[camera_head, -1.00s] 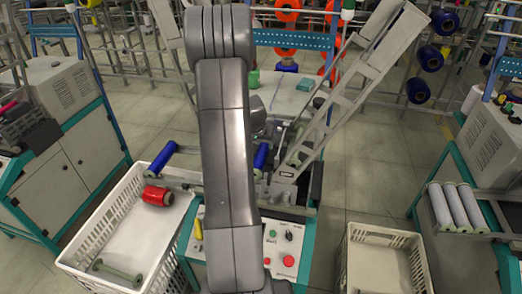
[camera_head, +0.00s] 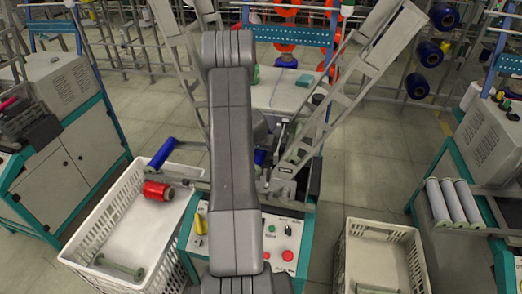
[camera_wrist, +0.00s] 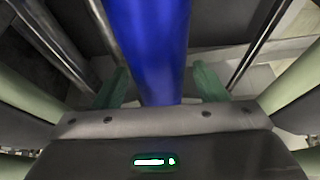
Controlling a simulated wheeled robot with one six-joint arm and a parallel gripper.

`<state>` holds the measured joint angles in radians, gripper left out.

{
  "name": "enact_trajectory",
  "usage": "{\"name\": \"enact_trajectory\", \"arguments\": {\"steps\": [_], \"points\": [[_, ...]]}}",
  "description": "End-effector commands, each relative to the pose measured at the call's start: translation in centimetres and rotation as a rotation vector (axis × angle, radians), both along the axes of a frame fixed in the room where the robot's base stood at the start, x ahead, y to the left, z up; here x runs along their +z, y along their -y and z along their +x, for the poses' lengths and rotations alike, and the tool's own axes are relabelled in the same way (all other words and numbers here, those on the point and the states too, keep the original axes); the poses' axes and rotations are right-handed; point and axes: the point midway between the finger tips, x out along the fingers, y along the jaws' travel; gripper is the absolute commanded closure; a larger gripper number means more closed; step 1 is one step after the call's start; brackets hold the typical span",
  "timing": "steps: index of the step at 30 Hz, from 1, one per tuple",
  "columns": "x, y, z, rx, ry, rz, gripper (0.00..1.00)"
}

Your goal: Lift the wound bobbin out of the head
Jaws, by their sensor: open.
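A blue bobbin (camera_wrist: 150,45) fills the upper middle of the wrist view. Green pads stand to its left and right with gaps, and I take them for the fingertips of my gripper (camera_wrist: 160,86), which is open around or over the bobbin. The wrist view does not show contact. In the head view only a small part of a blue bobbin (camera_head: 260,157) shows beside my arm, at the machine's head (camera_head: 285,172). My gripper is hidden there behind my arm. Another blue roll (camera_head: 162,153) sits on a side arm at the machine's left.
A white crate (camera_head: 85,222) at the lower left holds a red bobbin (camera_head: 158,191) and a greenish bare spool (camera_head: 120,268). Another pale crate (camera_head: 380,232) stands at the lower right. A control panel (camera_head: 285,240) with buttons faces me. Slanted lattice frames (camera_head: 350,85) rise beside my arm.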

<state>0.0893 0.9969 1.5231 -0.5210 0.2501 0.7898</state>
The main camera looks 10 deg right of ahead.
Motion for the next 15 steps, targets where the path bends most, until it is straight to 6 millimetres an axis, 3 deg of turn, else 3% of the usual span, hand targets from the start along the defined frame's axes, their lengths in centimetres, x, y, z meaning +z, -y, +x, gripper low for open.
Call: {"name": "enact_trajectory", "arguments": {"steps": [2, 10, 15], "points": [[0.01, 0.00, 0.00, 0.000, 0.000, 0.000, 0.35], [0.03, 0.00, -0.01, 0.000, 0.000, 0.000, 0.88], [0.08, -0.02, -0.02, 0.001, 0.001, -0.001, 0.88]]}}
